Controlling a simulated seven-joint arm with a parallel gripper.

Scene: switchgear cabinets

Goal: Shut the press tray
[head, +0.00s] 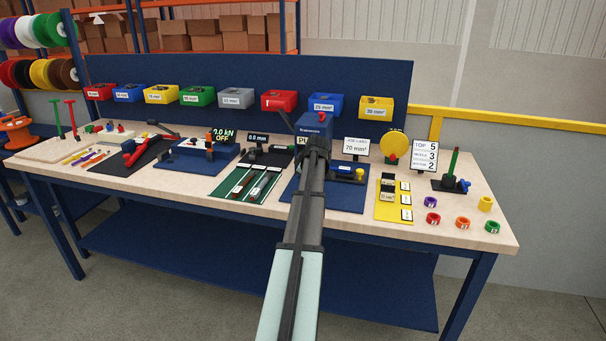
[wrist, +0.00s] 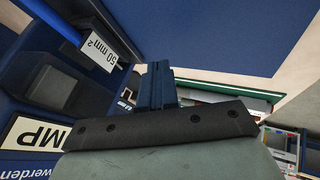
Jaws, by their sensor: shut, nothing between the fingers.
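The blue press (head: 313,125) stands on a blue base plate (head: 338,196) at the middle of the bench, largely hidden behind my arm in the head view. In the wrist view, a dark block with a "50 mm²" label (wrist: 97,50) and a dark grey block (wrist: 52,88) lie left of my gripper. I cannot tell which part is the press tray or how far open it is. My gripper (wrist: 157,68) is shut and empty, its fingers close to the press. Whether they touch it cannot be told.
A "PUMP" sign, partly cut off, shows in the wrist view (wrist: 38,132). A "70 mm²" job card (head: 356,149) and a yellow-knobbed part (head: 359,173) stand right of my arm. A green mat with rails (head: 251,180) lies left. Coloured bins (head: 236,98) line the back panel.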

